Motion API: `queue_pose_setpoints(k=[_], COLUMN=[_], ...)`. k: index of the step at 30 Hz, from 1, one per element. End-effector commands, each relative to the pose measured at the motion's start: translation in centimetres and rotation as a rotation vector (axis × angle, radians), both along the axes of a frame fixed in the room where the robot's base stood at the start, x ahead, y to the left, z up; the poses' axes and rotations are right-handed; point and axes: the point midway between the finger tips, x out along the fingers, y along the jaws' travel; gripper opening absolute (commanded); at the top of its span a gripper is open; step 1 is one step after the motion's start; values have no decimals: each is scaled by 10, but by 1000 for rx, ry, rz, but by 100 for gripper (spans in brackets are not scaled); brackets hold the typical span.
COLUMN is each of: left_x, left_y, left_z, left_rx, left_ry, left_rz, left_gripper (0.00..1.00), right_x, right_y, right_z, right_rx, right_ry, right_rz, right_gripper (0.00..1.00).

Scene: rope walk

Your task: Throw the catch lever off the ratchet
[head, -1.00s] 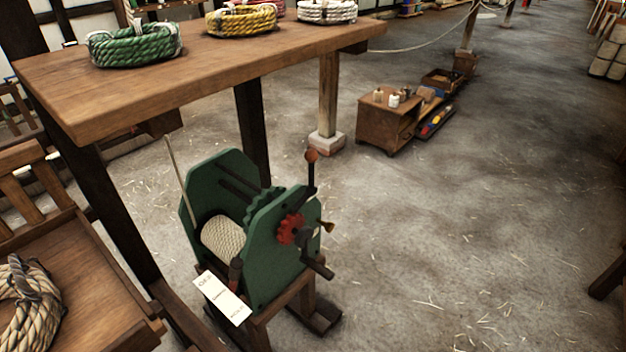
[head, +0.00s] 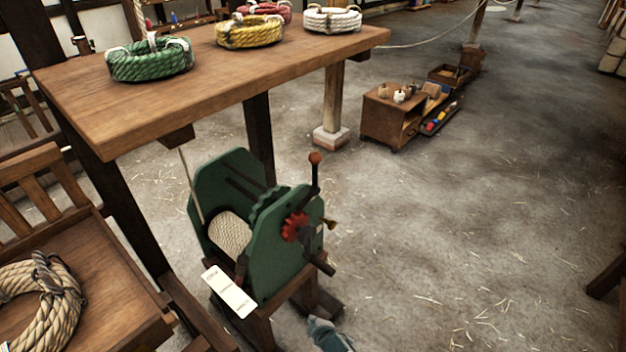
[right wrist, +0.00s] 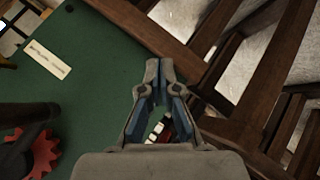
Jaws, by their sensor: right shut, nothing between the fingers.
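The green winch (head: 270,262) stands on a wooden stand, with pale rope (head: 230,235) wound on its drum. On its right side is a red toothed ratchet wheel (head: 294,227); part of it also shows in the right wrist view (right wrist: 42,155). A dark lever (head: 315,172) with an orange-red knob stands upright above the wheel. I cannot tell whether its catch touches the teeth. My right gripper (head: 325,325) is low in front of the winch, apart from the lever. In the right wrist view the gripper (right wrist: 159,66) is shut and empty, near the green side plate (right wrist: 95,60). My left gripper is not in view.
A dark crank grip (head: 322,264) and a brass knob (head: 330,224) stick out near the wheel. A wooden table (head: 190,88) with rope coils stands behind. A bench (head: 90,290) with a rope coil is at left.

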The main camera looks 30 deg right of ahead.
Motion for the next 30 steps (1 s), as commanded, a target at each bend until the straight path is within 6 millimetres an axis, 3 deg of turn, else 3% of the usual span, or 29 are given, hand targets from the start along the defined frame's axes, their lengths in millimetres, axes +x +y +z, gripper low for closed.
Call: queue_pose_setpoints(k=[1,6,12,15,18,21,30], left_x=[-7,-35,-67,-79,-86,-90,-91], left_y=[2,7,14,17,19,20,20], left_z=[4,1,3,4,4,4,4], left_rx=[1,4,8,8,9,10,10], left_ry=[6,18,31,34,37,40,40], left_rz=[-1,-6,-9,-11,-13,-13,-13], left_gripper=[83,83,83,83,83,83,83], right_x=[24,78,101,101,98,97,96], right_y=[-6,-24,-43,-48,-52,-54,-54], right_z=[46,187,338,390,422,438,440], right_rx=[-63,-333,-655,-776,-860,-903,-914], right_ry=[-78,-312,-525,-588,-625,-642,-646], right_rz=[34,136,171,168,160,155,153], right_gripper=[0,0,0,0,0,0,0])
